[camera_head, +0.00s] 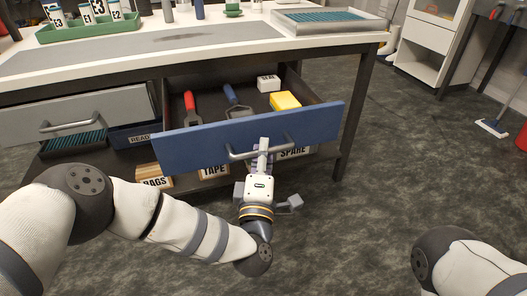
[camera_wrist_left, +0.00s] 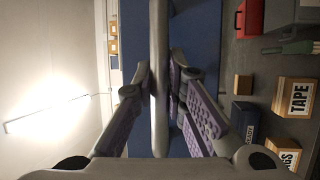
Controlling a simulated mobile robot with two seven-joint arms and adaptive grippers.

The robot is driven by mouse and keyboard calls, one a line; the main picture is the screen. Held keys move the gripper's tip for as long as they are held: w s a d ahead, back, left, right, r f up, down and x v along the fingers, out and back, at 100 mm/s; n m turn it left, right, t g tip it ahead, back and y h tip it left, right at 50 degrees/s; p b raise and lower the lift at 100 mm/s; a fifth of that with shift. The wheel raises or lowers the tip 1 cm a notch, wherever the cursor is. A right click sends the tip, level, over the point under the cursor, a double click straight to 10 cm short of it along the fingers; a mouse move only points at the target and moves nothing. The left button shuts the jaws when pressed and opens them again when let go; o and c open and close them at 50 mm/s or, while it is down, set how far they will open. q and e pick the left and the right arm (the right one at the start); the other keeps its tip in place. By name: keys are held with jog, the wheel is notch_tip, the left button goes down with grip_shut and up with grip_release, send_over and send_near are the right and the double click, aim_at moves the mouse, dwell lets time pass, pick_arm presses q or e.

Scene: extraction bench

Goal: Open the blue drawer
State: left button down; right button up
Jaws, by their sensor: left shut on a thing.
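The blue drawer (camera_head: 205,146) is pulled out from under the bench, and its inside shows in the head view. It holds a red-handled tool (camera_head: 190,106), a blue-handled tool (camera_head: 235,104), a yellow block (camera_head: 285,101) and a small white labelled box (camera_head: 268,83). A grey bar handle (camera_head: 288,142) is fixed to its front. My left gripper (camera_head: 262,148) is shut on this handle near its middle. In the left wrist view the handle (camera_wrist_left: 159,70) runs between the two fingers, with the blue front (camera_wrist_left: 205,50) behind. My right gripper is not in view.
A grey drawer (camera_head: 90,110) sits to the left. Boxes marked BAGS (camera_head: 153,177), TAPE (camera_head: 214,172) and SPARE (camera_head: 296,153) stand on the shelf below. The bench top (camera_head: 45,66) holds a green tube tray (camera_head: 88,30). Open floor lies to the right.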

pick_arm(q)
jog(key=c, duration=1.6)
grip_release()
jog(key=v, duration=1.2)
